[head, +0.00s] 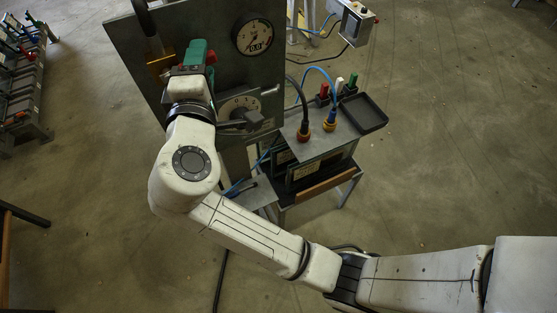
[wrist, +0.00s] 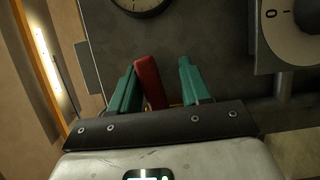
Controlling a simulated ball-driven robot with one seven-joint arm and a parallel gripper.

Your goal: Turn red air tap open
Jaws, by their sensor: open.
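The red tap handle (wrist: 149,82) stands between the two green fingers of my gripper (wrist: 160,70) in the wrist view. It is closer to the left finger, with a clear gap to the right finger. My gripper is open around the handle. In the head view my gripper (head: 197,52) is up against the grey panel (head: 130,45), and red parts of the tap (head: 211,57) show beside the green fingers. The tap's body is mostly hidden behind my gripper and wrist.
A round gauge (head: 252,35) sits right of the tap on the panel. A dial with a dark knob (head: 246,118) is below it. A small table with a dark tray (head: 363,112) and cable plugs (head: 304,134) stands to the right. A rack (head: 25,85) is at far left.

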